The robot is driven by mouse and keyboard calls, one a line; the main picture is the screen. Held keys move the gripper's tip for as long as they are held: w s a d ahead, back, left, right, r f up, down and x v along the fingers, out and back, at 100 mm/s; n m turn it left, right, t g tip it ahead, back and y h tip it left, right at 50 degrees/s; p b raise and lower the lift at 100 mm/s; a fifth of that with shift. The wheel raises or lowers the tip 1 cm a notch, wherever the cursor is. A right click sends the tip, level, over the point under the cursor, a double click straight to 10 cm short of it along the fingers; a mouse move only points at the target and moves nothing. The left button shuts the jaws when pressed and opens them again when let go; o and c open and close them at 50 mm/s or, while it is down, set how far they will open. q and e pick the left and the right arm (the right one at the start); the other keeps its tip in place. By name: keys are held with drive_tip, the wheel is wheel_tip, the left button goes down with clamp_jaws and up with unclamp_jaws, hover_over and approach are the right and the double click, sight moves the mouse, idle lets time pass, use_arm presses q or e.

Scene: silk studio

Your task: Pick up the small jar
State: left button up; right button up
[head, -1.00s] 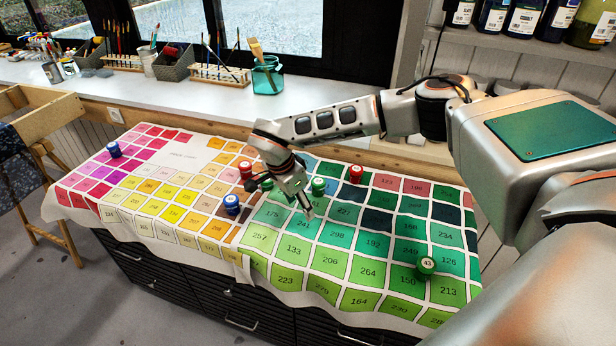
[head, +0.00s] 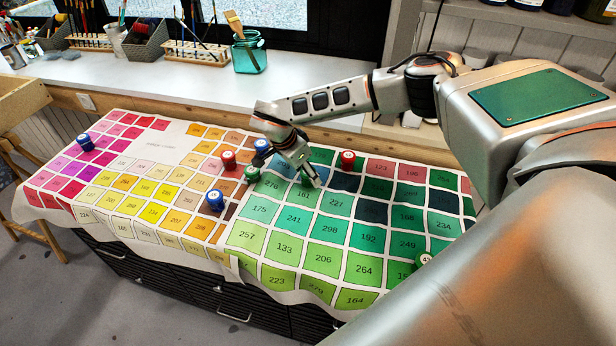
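Several small lidded jars stand on the colour-chart cloth (head: 196,146) in the head view. Blue jars stand at far left (head: 85,143), at front centre (head: 215,200) and beside my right wrist (head: 262,146). A red jar (head: 229,160) stands left of the gripper and another red jar (head: 348,160) stands right of it. A green jar (head: 252,174) is just left of the gripper; a green jar numbered 43 (head: 423,260) is partly hidden by my arm. My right gripper (head: 311,178) points down over the green squares; its finger gap and any grip are unclear. My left gripper is out of view.
A windowsill counter (head: 150,85) behind the cloth holds brushes in racks and a teal glass jar (head: 248,55). Shelves with bottles are at upper right. The front of the cloth is clear of jars across the yellow and light-green squares.

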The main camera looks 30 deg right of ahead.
drive_tip(key=shift+x, duration=1.15)
drive_tip(key=c, duration=1.2)
drive_tip(key=shift+r, duration=0.15)
